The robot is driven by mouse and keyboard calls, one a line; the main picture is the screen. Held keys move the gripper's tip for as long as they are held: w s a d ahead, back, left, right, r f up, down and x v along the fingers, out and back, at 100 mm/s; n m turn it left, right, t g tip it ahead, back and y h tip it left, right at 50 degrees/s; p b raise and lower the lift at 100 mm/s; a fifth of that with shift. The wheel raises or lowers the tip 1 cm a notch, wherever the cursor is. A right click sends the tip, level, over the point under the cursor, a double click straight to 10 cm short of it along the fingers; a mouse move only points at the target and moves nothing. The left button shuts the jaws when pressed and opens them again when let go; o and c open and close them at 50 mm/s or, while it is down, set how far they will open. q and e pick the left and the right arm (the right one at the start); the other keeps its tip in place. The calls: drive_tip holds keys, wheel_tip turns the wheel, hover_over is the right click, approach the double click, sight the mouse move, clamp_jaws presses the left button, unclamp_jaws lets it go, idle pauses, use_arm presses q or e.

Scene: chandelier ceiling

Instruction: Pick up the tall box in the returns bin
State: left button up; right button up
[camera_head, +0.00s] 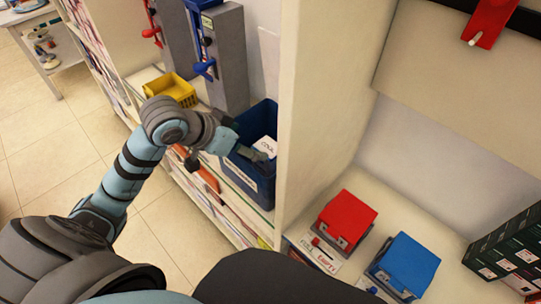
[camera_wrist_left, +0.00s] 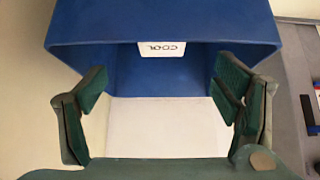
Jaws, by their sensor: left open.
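A blue bin (camera_head: 257,120) stands on the shelf beside a cream upright panel. A white box (camera_head: 266,145) with dark lettering shows inside it, partly behind my left gripper (camera_head: 252,154), which reaches over the bin's near side. In the left wrist view the blue bin (camera_wrist_left: 90,45) fills the upper part. A plain white surface (camera_wrist_left: 165,128) lies between the spread fingers of my left gripper (camera_wrist_left: 164,100), with space on both sides. A small white patch lettered "COOL" (camera_wrist_left: 162,49) shows above it; I cannot tell whether both belong to one box. My right gripper is out of view.
A yellow basket (camera_head: 171,88) and grey dispensers with a blue lever (camera_head: 205,66) and a red lever (camera_head: 152,30) stand left of the bin. Right of the panel (camera_head: 325,110) are a red box (camera_head: 346,218), a blue box (camera_head: 408,262) and dark cartons (camera_head: 508,250).

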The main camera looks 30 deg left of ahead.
sight(265, 150)
use_arm(q)
drive_tip(key=b+x, duration=0.4)
drive_tip(key=x, duration=0.8)
drive_tip(key=shift+s+a+f, duration=0.1)
drive_tip(key=shift+s+f, duration=0.05)
drive_tip(key=shift+f, duration=0.05)
drive_tip(key=shift+r, duration=0.1)
drive_tip(key=c, duration=1.3)
